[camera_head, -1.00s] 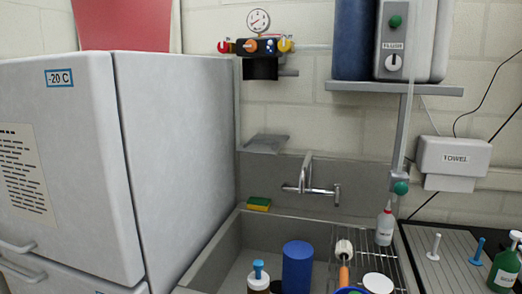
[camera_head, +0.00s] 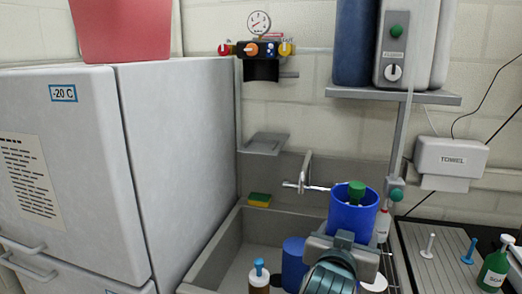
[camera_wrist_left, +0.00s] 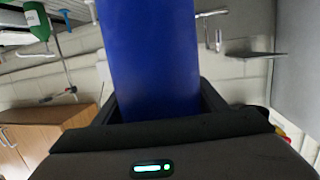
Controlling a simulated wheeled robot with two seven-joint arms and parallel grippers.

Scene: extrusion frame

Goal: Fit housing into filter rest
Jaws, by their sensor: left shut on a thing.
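A blue, open-topped cylinder, which looks like the housing (camera_head: 352,216), has a green-topped piece inside it. My left gripper (camera_head: 344,240) is shut around its lower part and holds it roughly upright above the right side of the sink. The housing fills the middle of the left wrist view (camera_wrist_left: 152,60), between the dark fingers (camera_wrist_left: 160,105). A small grey ledge (camera_head: 263,144) on the wall above the sink's back left may be the filter rest; I cannot tell for sure. It is apart from the housing. My right gripper is not in view.
The tap (camera_head: 303,178) stands just left of the housing. A second blue cylinder (camera_head: 293,266) and a blue-topped bottle (camera_head: 259,276) stand in the sink. A gauge manifold (camera_head: 259,49) hangs above the ledge. The freezer (camera_head: 180,150) bounds the left side.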

